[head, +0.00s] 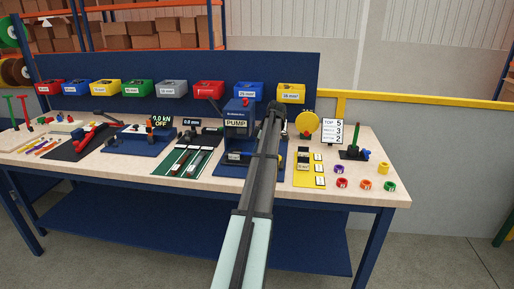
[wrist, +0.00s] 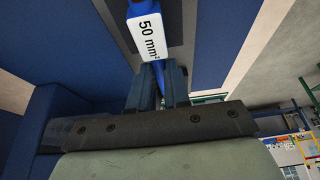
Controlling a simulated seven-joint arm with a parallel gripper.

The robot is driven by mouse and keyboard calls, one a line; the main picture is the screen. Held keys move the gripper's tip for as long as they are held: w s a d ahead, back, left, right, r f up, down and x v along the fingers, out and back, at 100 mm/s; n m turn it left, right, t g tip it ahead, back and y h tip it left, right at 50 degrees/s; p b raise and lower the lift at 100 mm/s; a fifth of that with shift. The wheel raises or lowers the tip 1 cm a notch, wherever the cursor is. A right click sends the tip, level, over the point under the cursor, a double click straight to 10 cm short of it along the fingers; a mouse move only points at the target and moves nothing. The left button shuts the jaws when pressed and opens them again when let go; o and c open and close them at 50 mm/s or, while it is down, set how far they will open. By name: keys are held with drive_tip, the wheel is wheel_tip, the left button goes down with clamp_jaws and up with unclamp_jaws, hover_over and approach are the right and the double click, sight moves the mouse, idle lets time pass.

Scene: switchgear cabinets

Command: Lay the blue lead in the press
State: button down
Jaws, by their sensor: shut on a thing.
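The press looks to be the blue machine (head: 236,124) marked PUMP, standing on the bench. My arm crosses in front of its right side and hides part of it. In the wrist view my gripper (wrist: 157,86) is shut on a narrow blue piece, which I take to be the blue lead (wrist: 158,72). A white tag (wrist: 148,36) reading 50 mm² shows just past the fingers, with blue above it. In the head view my fingertips and the lead cannot be made out. Whether the lead touches the press cannot be told.
Coloured bins (head: 172,91) line the blue back panel. Left of the press lie a green tray (head: 184,161) with dark bars and a blue device with a display reading OFF. Right are a yellow stand (head: 303,172), coloured rings and a sign (head: 334,131).

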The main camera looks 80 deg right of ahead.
drive_tip(key=shift+f, duration=0.2)
drive_tip(key=shift+w, duration=0.4)
idle(0.6)
drive_tip(key=c, duration=1)
unclamp_jaws()
drive_tip(key=v, duration=1.3)
drive_tip(key=shift+s+r, duration=0.2)
drive_tip(key=shift+r, duration=0.1)
